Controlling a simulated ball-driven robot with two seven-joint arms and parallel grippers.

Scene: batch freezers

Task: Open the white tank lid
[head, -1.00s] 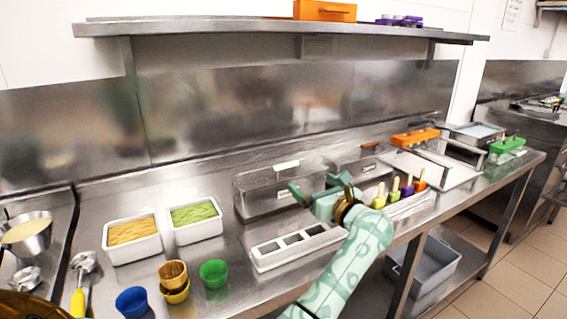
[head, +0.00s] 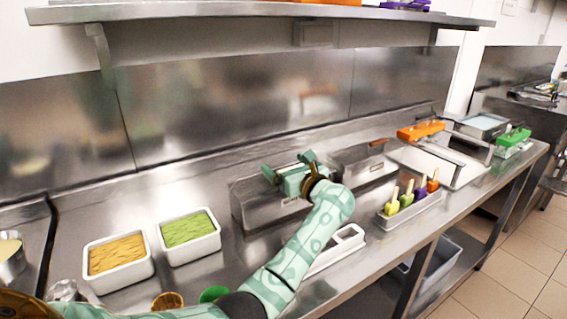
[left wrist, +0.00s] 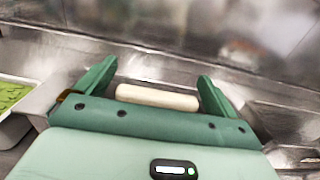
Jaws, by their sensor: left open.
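The steel tank (head: 243,209) with the white handle stands at the back of the counter, left of a second steel tank (head: 362,163) with a brown handle. In the left wrist view its white lid handle (left wrist: 157,97) lies crosswise between my open fingers, with no clear grip on it. My left gripper (head: 288,165) is open over this tank and hides the handle and much of the lid in the head view. The lid appears closed, though mostly covered. My right gripper is not in view.
White tubs of orange (head: 118,254) and green (head: 190,230) filling stand left of the tank. A white compartment tray (head: 345,240) lies partly under my arm. A tray of popsicles (head: 409,205) is to the right. A shelf (head: 250,14) hangs above.

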